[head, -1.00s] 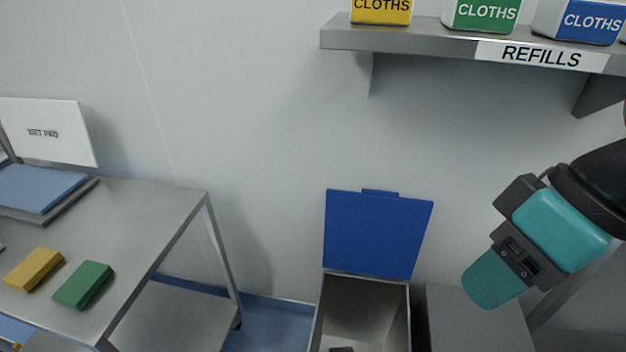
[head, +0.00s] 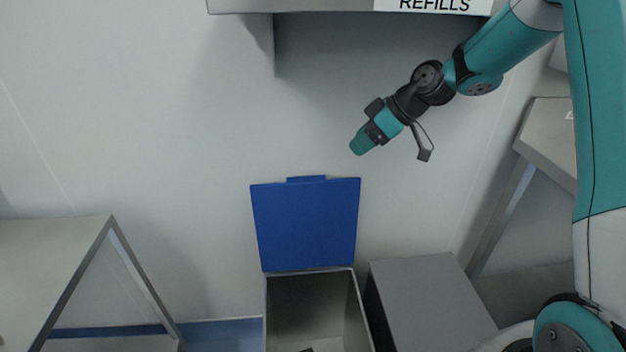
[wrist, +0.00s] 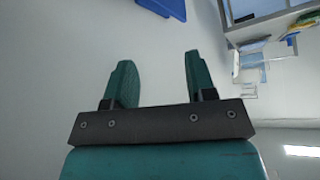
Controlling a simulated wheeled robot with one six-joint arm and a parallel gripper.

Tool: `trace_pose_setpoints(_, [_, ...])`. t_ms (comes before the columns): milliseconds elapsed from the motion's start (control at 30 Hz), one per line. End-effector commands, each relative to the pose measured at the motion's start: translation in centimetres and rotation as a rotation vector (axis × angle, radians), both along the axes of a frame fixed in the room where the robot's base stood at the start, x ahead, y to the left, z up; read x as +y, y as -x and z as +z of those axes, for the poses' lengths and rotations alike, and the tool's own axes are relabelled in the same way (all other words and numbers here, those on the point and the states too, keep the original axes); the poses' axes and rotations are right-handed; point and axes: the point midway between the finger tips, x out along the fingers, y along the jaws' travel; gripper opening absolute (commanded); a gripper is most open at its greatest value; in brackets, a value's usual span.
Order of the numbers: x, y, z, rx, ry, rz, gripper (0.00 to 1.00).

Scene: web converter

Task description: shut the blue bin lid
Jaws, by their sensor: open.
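The blue bin lid (head: 306,225) stands upright, open, at the back of a grey bin (head: 360,310) in the head view. A small tab sticks up from the lid's top edge. Something small and dark lies inside the bin. My gripper (head: 359,146) is above the lid's top right corner, apart from it, pointing down and left. In the wrist view its two teal fingers (wrist: 158,75) are spread with nothing between them. A blue shape at the top of the wrist view (wrist: 165,8) is probably the lid.
A closed grey box (head: 425,300) stands right of the bin. A metal table (head: 50,255) is at left, and a shelf labelled REFILLS (head: 325,6) hangs above. Another metal surface (head: 550,135) is at right. The wall area around the gripper is clear.

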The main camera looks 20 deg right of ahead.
Motion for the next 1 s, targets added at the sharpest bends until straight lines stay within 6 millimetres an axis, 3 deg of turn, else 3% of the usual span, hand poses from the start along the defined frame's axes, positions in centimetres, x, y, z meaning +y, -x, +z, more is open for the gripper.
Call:
trace_pose_setpoints(100, [-1.3, -1.3, -0.2, -0.067, -0.015, 0.061, 0.51])
trace_pose_setpoints(267, [-1.1, -2.1, -0.8, -0.094, -0.020, 0.088, 0.51])
trace_pose_setpoints(1000, [7.7, -7.8, -11.3, -0.091, -0.017, 0.088, 0.51])
